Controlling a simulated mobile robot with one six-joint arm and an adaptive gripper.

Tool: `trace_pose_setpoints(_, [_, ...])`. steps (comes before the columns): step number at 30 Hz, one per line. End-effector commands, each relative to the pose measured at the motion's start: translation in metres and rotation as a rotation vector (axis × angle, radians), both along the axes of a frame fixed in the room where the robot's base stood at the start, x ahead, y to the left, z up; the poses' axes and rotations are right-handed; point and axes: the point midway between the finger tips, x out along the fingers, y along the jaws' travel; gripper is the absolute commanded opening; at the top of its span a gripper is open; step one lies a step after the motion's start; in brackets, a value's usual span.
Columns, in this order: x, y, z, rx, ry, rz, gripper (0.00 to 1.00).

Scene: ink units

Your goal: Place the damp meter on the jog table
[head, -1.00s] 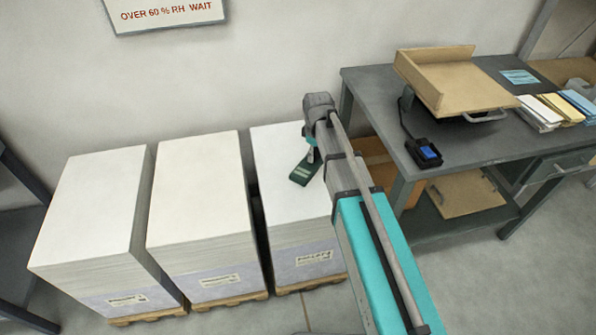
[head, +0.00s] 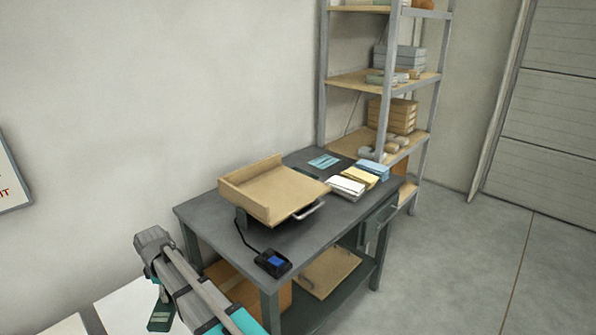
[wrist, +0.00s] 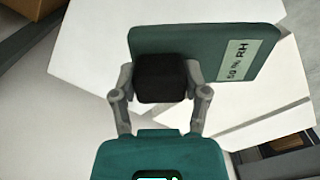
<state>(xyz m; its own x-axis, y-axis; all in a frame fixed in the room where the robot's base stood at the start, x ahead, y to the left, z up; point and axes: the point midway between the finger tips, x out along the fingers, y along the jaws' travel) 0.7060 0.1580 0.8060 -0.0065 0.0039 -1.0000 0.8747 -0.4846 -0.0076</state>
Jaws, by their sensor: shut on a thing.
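The damp meter is a dark green slab with a black block grip and a pale label ending in "RH"; it fills the top of the wrist view (wrist: 205,45). My gripper (wrist: 162,80) is shut on the black block, one finger on each side. In the head view the meter (head: 159,322) hangs below my gripper (head: 162,298) at lower left, over white paper stacks. The jog table (head: 262,198) appears to be the tan, tilted wooden tray with two raised sides, on the grey bench to the right. Its visible surface is empty.
On the grey bench (head: 205,208) a black box with a blue top (head: 273,262) sits in front of the tray, with a cable. White, yellow and blue paper piles (head: 346,187) lie right of the tray. A shelf rack (head: 352,80) stands behind.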

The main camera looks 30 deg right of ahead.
Motion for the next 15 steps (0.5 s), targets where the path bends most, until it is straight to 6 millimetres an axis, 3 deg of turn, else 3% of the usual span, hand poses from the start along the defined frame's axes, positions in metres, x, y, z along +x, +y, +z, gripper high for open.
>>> trace_pose_setpoints(1, [0.000,0.000,0.019,0.000,0.000,0.000,0.00])
trace_pose_setpoints(15, [0.000,0.000,0.092,0.000,0.000,0.000,0.00])
